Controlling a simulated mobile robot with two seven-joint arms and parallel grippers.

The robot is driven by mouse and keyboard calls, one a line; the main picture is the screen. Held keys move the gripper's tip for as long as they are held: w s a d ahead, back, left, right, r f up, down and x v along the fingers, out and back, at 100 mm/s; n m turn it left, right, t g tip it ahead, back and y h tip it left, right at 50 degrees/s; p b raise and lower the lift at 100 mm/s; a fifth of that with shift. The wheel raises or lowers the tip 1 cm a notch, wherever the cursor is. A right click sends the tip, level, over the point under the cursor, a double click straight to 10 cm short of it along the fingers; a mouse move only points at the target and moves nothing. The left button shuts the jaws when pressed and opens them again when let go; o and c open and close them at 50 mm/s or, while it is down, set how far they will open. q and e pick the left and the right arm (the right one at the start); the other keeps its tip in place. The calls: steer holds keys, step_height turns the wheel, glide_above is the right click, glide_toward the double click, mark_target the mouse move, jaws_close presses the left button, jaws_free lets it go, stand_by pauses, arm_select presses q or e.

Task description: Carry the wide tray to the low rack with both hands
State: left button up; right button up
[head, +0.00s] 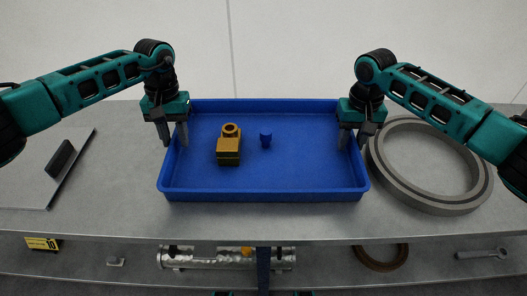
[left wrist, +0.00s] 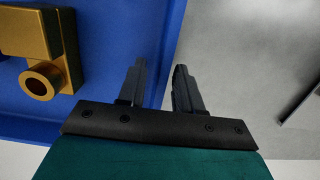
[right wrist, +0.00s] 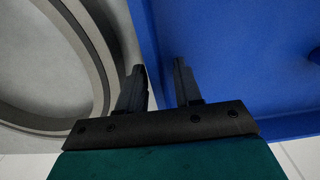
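The wide blue tray (head: 265,195) lies on the grey bench top with its long side towards me. My left gripper (head: 174,140) points down astride the tray's left wall, one finger inside and one outside. In the left wrist view (left wrist: 160,80) its fingers are apart, with the wall between them. My right gripper (head: 352,138) straddles the right wall the same way. In the right wrist view (right wrist: 160,80) its fingers are also apart. The low rack cannot be made out for sure.
A large grey ring (head: 378,165) lies close to the tray's right side. A dark block (head: 61,158) sits on a thin plate at the left. A lower shelf holds a silver cylinder (head: 215,260), a brown ring (head: 380,258) and a wrench (head: 482,255).

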steer(key=shift+r, duration=0.25)
arm_select(q)
step_height(320, 180, up, 10)
steer(key=w, duration=0.1)
arm_select(e)
step_height(320, 180, up, 12)
steer(key=shift+f, duration=0.2)
arm_select(q)
steer(key=shift+w+r, duration=0.1)
stand_by(0.4)
